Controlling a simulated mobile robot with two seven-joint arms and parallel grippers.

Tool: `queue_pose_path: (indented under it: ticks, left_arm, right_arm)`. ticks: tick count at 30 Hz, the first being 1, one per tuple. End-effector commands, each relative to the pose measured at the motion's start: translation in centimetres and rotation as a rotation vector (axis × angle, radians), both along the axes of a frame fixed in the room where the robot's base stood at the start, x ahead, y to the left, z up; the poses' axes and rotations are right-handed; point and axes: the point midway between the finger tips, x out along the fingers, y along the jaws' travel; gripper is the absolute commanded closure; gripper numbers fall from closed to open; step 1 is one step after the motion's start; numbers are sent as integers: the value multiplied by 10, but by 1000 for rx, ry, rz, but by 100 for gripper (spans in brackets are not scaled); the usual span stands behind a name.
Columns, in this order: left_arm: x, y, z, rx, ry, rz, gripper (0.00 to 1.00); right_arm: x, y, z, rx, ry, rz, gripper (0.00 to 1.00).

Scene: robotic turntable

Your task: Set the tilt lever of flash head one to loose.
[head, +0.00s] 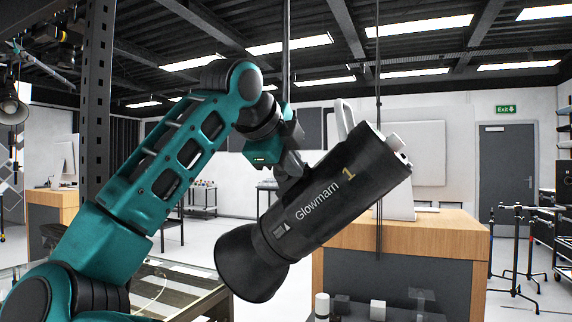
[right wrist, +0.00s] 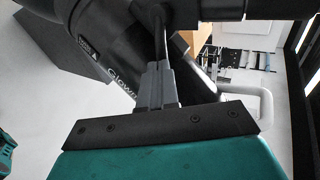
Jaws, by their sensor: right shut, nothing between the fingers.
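Flash head one (head: 322,205) is a black cylinder marked "Glowmarn" and "1", tilted with its flared front end at lower left. It fills the upper left of the right wrist view (right wrist: 100,35). My right gripper (head: 292,168) is at its upper left side, partly hidden by my wrist. In the right wrist view its grey fingers (right wrist: 158,72) are together and empty. A thin dark bar (right wrist: 159,42), possibly the tilt lever, rises just beyond the fingertips; I cannot tell whether they touch it. The lever's setting is not readable. My left gripper is not in view.
A pale loop handle (head: 343,118) stands on top of the flash head and also shows right of my fingers in the right wrist view (right wrist: 262,108). A wooden-topped counter (head: 440,235) stands behind.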

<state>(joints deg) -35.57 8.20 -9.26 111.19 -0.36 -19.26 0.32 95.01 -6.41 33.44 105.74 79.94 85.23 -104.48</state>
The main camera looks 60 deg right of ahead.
Motion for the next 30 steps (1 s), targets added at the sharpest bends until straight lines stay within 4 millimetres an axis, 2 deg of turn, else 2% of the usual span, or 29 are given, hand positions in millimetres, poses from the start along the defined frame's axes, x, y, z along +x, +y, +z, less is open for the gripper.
queue_pose_path:
  ticks: [12,30]
  left_arm:
    - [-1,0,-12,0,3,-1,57]
    - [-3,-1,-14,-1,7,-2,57]
  right_arm:
    - [-1,-9,-6,-4,-85,0,100]
    - [0,-10,-6,-4,-101,1,100]
